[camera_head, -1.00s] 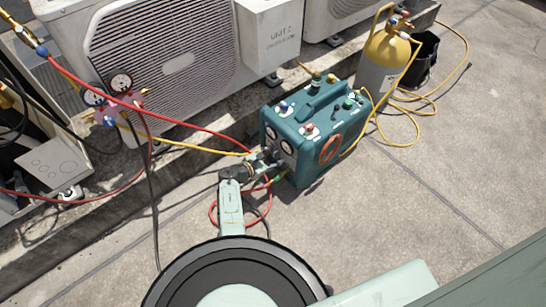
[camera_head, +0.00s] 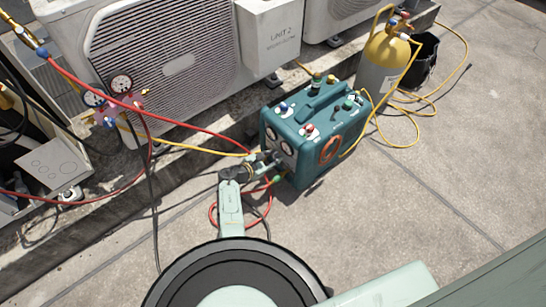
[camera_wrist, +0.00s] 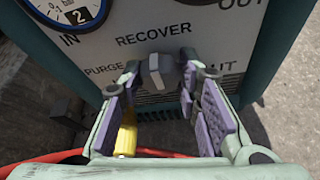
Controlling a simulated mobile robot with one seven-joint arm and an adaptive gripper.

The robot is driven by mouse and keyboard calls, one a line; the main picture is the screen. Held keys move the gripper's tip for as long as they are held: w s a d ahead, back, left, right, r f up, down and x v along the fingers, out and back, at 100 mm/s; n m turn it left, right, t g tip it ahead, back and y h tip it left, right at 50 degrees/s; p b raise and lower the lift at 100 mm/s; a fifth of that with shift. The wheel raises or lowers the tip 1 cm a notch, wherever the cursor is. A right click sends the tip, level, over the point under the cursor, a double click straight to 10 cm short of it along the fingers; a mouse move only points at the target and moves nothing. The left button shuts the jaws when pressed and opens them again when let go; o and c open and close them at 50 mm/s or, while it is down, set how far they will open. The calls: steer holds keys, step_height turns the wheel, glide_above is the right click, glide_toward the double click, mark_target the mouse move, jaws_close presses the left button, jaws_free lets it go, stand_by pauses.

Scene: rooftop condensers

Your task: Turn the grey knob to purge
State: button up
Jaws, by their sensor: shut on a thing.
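The teal recovery machine (camera_head: 294,165) stands on the concrete, its two-gauge panel facing my arm. The wrist view shows that panel (camera_wrist: 112,38) close up, with RECOVER above the knob and PURGE to its left; the right label is partly hidden. The grey knob (camera_wrist: 161,70) sits between my purple-padded fingertips, with its ridge roughly upright below RECOVER. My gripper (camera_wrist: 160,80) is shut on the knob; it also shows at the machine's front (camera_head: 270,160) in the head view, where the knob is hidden.
A yellow hose (camera_head: 190,146) and a red hose (camera_head: 185,116) run to the machine's front. A yellow fitting (camera_wrist: 126,138) and red hose lie below my fingers. A yellow-topped cylinder (camera_head: 380,75) stands behind right. Condenser units (camera_head: 170,65) line the back. The right floor is mostly clear.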

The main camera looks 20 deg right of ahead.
steer(key=n+g+b, duration=0.1)
steer(key=n+g, duration=0.1)
steer(key=n, duration=0.1)
steer(key=shift+w+f+h+b, duration=0.1)
steer(key=shift+w+h+b, duration=0.15)
steer(key=shift+h+b, duration=0.15)
steer(key=n+g+b, duration=0.1)
steer(key=n+b, duration=0.1)
steer(key=shift+w+f+g+h+b, duration=0.15)
steer(key=shift+g+h+b, duration=0.2)
steer(key=shift+g+h, duration=0.05)
steer(key=n+g+b, duration=0.1)
steer(key=n+b, duration=0.1)
steer(key=b, duration=0.1)
steer(key=n+g+h+b, duration=0.1)
steer(key=n+b, duration=0.1)
steer(key=shift+w+a+f+h+b, duration=0.1)
steer(key=shift+a+f+h+b, duration=0.1)
steer(key=shift+h+b, duration=0.15)
steer(key=n+h+b, duration=0.1)
steer(key=n+b, duration=0.1)
steer(key=b, duration=0.1)
steer(key=shift+n+b, duration=0.3)
steer(key=shift+n, duration=0.1)
steer(key=shift+g+b, duration=0.3)
steer(key=shift+g, duration=0.1)
steer(key=shift+r+n, duration=0.1)
steer(key=shift+n, duration=0.3)
